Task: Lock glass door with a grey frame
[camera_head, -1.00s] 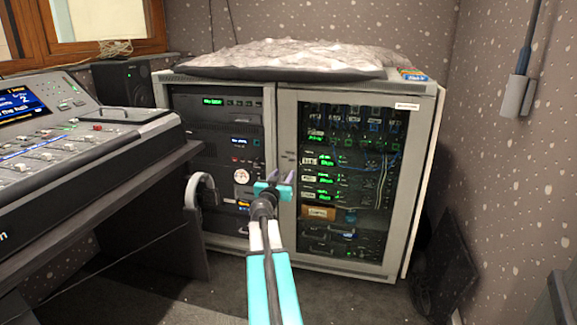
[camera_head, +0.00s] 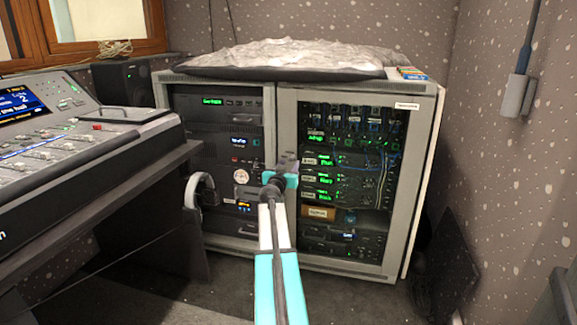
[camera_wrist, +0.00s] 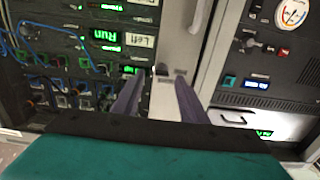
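The glass door with a grey frame (camera_head: 287,120) fronts the right half of the grey rack cabinet and looks closed. Lit equipment shows through its glass. In the wrist view, its pale grey frame edge (camera_wrist: 172,102) runs between my two fingers. Small dark fittings (camera_wrist: 163,69) sit on that frame close to the fingertips; which one is the lock is unclear. My gripper (camera_head: 287,160) is in front of the door's left frame edge. In the wrist view my gripper (camera_wrist: 158,78) has its fingers apart with nothing held between them. Contact with the door cannot be told.
A mixing desk (camera_head: 80,165) stands at the left, with headphones (camera_head: 202,185) hanging at its side. The cabinet's left half holds dark rack units (camera_head: 215,155). The floor in front is partly open.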

